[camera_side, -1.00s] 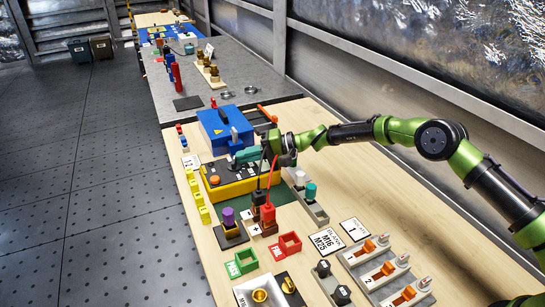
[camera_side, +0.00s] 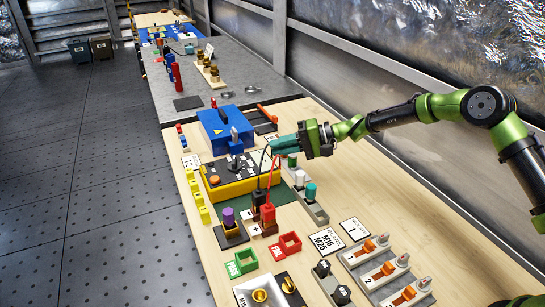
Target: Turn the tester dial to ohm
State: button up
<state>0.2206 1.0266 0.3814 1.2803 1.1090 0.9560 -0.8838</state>
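The tester (camera_side: 249,186) is a yellow box with a dark top face, in the middle of the side view. Its dial (camera_side: 235,162) stands up dark near the back of that face; its markings are too small to read. An orange round button (camera_side: 215,180) sits on the tester's left part. My gripper (camera_side: 273,149), with teal fingers, is above and to the right of the tester, apart from the dial. I cannot make out whether the fingers are open or shut.
Black and red probes (camera_side: 267,214) with leads stand in front of the tester. A blue box (camera_side: 222,131) is behind it. Yellow blocks (camera_side: 196,196) line the left edge. A grey holder with coloured caps (camera_side: 310,203) is at right. Bare wood lies farther right.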

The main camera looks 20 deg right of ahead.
jog(key=shift+o, duration=1.2)
jog(key=shift+s+d+r, duration=0.15)
jog(key=shift+d+r, duration=0.25)
jog(key=shift+r, duration=0.2)
jog(key=shift+o, duration=1.1)
jog(key=shift+s+d+r+m+h, duration=0.1)
jog(key=shift+r+m+h, duration=0.05)
jog(key=shift+m, duration=0.35)
jog(key=shift+s+d+r+m+h, duration=0.1)
jog(key=shift+m+h, duration=0.05)
jog(key=shift+m, duration=0.35)
jog(key=o, duration=0.4)
jog(key=m, duration=0.3)
jog(key=s+d+r+m, duration=0.1)
jog(key=m, duration=0.1)
jog(key=shift+o, duration=0.2)
jog(key=m, duration=1.1)
send_near(236, 159)
jog(key=x, duration=0.9)
jog(key=shift+s+a, duration=0.1)
jog(key=shift+s, duration=0.05)
jog(key=shift+c, duration=0.2)
jog(key=shift+g, duration=0.3)
jog(key=c, duration=1)
